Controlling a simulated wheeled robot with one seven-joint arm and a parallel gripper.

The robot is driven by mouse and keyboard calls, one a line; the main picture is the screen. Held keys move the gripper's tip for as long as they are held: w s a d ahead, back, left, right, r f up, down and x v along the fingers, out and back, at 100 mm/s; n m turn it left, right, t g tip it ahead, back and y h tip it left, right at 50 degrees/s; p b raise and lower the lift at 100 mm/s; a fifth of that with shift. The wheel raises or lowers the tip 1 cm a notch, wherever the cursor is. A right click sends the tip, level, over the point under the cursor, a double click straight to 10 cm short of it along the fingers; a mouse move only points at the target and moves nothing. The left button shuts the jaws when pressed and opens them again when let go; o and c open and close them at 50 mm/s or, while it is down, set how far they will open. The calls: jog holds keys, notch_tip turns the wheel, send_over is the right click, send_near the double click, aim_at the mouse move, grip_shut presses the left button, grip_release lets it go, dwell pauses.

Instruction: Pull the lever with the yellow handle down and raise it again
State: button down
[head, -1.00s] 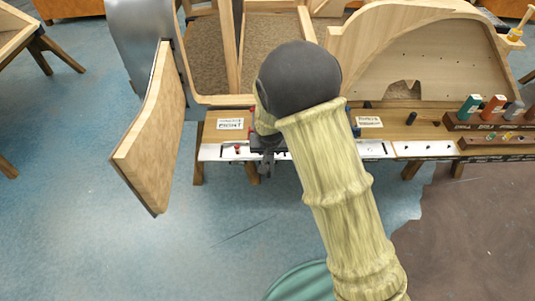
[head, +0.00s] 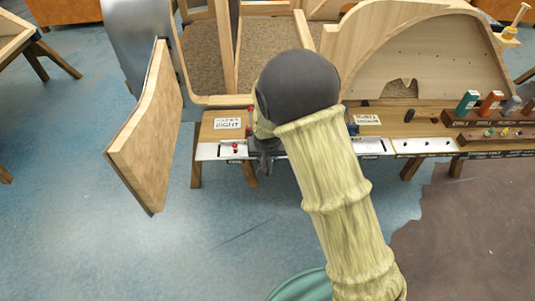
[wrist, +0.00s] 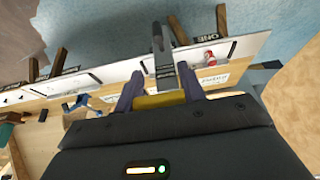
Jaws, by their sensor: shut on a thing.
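My gripper (wrist: 160,88) has its two dark fingers on either side of the yellow handle (wrist: 160,101) in the wrist view, shut on it. The dark lever arm (wrist: 163,55) runs from the handle to the white panel strip (wrist: 120,72). In the head view my arm hides the handle and most of the gripper. The white strip shows there along the front of the wooden bench (head: 412,147). The lever's exact angle is hard to tell.
A red knob (wrist: 209,58) sits beside the lever, and a blue part (wrist: 80,103) is on its other side. In the head view a wooden panel (head: 148,130) juts out at left. Several coloured bottles (head: 490,103) stand in a rack at right. Blue floor is open in front.

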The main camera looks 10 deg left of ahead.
jog(key=shift+w+r, duration=0.15)
jog(key=shift+w, duration=0.1)
dwell(0.6)
jog(key=c, duration=1.1)
grip_release()
jog(key=shift+o, duration=1.3)
jog(key=shift+w, duration=0.15)
jog(key=shift+s, duration=0.2)
jog(key=v, duration=1.7)
jog(key=shift+s+b, duration=0.2)
jog(key=shift+b, duration=0.25)
